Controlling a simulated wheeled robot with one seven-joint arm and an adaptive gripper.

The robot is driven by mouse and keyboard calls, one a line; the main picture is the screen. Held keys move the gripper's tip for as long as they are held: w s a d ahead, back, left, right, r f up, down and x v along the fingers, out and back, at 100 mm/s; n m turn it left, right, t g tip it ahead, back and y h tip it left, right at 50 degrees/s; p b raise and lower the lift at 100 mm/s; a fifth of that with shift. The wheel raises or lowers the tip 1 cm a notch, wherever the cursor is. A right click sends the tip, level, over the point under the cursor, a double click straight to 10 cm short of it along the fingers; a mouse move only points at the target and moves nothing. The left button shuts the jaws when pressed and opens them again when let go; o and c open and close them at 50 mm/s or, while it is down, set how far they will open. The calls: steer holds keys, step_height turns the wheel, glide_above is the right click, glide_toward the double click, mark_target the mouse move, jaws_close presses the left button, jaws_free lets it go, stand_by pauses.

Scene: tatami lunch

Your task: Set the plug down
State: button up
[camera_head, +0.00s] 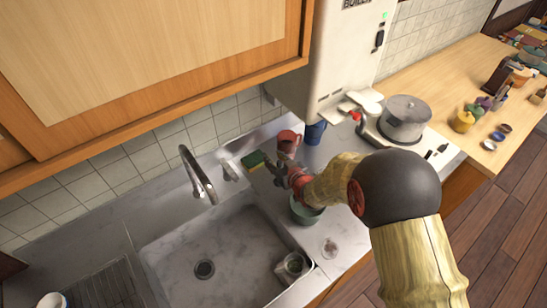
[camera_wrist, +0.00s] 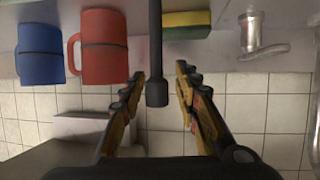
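My gripper (camera_head: 285,173) reaches over the counter behind the sink, close to a red mug (camera_head: 288,142). In the wrist view my gripper (camera_wrist: 159,70) has its two fingers spread apart. A dark rod with a thicker, blunt end (camera_wrist: 157,92) shows between the fingers, with visible gaps on both sides. I cannot tell whether this is the plug, and I see no finger touching it. No plug can be made out with certainty in the head view. The sink (camera_head: 168,258) has a round dark drain (camera_head: 204,268).
A blue mug (camera_head: 315,132), a sponge (camera_head: 254,160) and the faucet (camera_head: 196,170) stand near my gripper. A green pot (camera_head: 306,213) is partly hidden by my arm. A cup (camera_head: 292,266) is in the sink. A cooker (camera_head: 405,118) stands right. The cabinet (camera_head: 150,60) overhangs.

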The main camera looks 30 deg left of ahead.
steer(key=p+v, duration=0.1)
steer(key=v, duration=1)
steer(key=w+d+r+m+t+h, duration=0.25)
steer(key=w+d+r+h, duration=0.2)
steer(key=d+r, duration=0.65)
steer(key=s+d+r+m+h, duration=0.1)
steer(key=d+r+m+h, duration=0.15)
steer(key=d, duration=0.55)
steer(key=s+d+r+m+h, duration=0.15)
steer(key=d+r, duration=0.25)
steer(key=d, duration=0.4)
steer(key=s+d+r+m+g, duration=0.1)
steer(key=s+d, duration=0.3)
steer(key=s, duration=0.4)
steer(key=s+d+r+m+g+h, duration=0.1)
steer(key=s+d+r+m+g, duration=0.1)
steer(key=s+d, duration=0.3)
steer(key=s+d+r+m+g+h, duration=0.1)
steer(key=s+d, duration=0.4)
steer(key=s, duration=0.6)
steer(key=shift+s+r+g, duration=0.35)
steer(key=shift+r+g, duration=0.1)
steer(key=shift+r, duration=0.25)
step_height(320, 180, down, 2)
steer(key=shift+f+b, duration=0.2)
steer(key=shift+b, duration=0.9)
